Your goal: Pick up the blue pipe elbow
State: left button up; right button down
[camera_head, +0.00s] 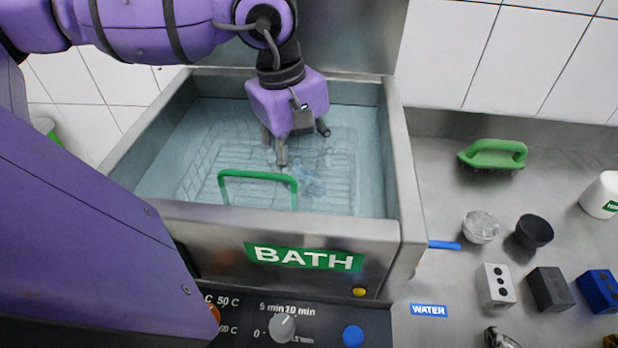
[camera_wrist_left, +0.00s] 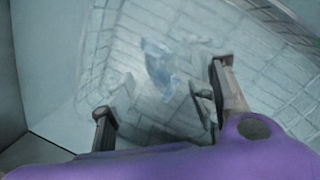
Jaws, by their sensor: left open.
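A pale blue shape, which looks like the blue pipe elbow (camera_head: 312,186), lies blurred under the water in the bath (camera_head: 398,150), on or in a wire basket (camera_head: 335,150). In the left wrist view the bluish elbow (camera_wrist_left: 158,68) shows between and beyond my fingertips, with paler, hard-to-read shapes on both sides of it. My left gripper (camera_head: 300,146) points down into the bath over the basket, open and empty, and its fingers also frame the left wrist view (camera_wrist_left: 162,92). Whether the fingertips touch the water is unclear. My right gripper does not show.
The basket's green handle (camera_head: 258,175) stands up near the bath's front wall. Steel walls enclose the bath. On the right counter are a green brush (camera_head: 493,153), a white bottle (camera_head: 602,196), a clear piece (camera_head: 481,226), a black cup (camera_head: 534,231) and several blocks (camera_head: 550,288).

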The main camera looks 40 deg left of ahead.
pick_arm(q)
jog(key=shift+f, duration=0.7)
grip_shut()
jog(key=shift+d, duration=0.1)
